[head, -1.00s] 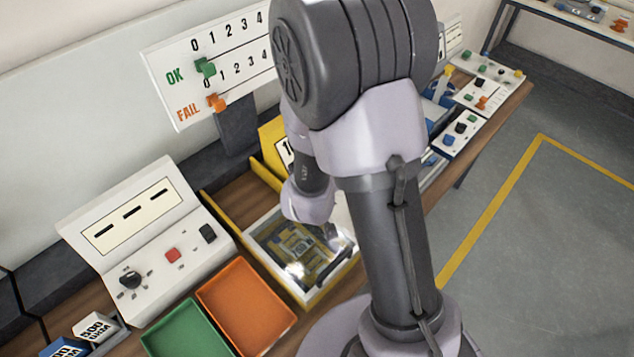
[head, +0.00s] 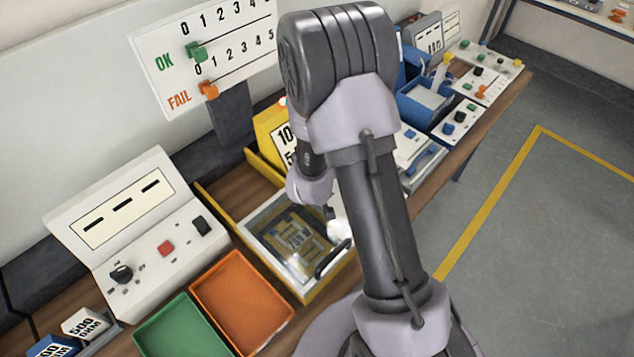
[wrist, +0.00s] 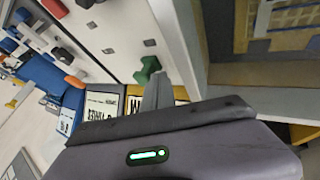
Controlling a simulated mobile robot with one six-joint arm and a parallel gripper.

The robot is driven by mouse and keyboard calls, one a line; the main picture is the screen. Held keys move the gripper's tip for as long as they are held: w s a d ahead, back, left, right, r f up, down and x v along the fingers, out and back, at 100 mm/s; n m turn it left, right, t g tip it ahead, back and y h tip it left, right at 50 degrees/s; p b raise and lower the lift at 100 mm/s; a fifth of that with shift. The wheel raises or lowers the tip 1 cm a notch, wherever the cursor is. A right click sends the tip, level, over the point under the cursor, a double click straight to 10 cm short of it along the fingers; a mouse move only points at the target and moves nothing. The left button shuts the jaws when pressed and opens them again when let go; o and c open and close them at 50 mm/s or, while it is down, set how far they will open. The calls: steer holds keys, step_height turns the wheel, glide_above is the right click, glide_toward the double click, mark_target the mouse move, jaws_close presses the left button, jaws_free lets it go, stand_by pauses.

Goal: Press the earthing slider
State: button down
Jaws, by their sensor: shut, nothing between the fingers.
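No part in view is clearly marked as the earthing slider, so I cannot tell which one it is. White panels with small coloured controls stand at the far right of the bench, with an orange control (head: 481,94) and a blue long part (head: 428,158) among them. In the wrist view my gripper (wrist: 158,84) is shut and empty, its fingers pointing up the picture. Just above the fingertips, a green knob (wrist: 148,68) sits on a white panel (wrist: 118,35); I cannot tell whether they touch.
A yellow-framed fixture (head: 318,294) with a clear window lies left of my arm. Orange (head: 243,300) and green (head: 185,327) trays and a white control box (head: 140,235) stand farther left. The OK/FAIL board (head: 222,62) rises behind. Floor at right is clear.

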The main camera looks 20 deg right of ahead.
steer(key=shift+d, duration=0.1)
steer(key=d, duration=0.2)
steer(key=w+d, duration=0.1)
steer(key=d, duration=0.1)
steer(key=w+d, duration=0.1)
steer(key=shift+w+d, duration=0.25)
steer(key=shift+d, duration=0.15)
steer(key=shift+r, duration=0.2)
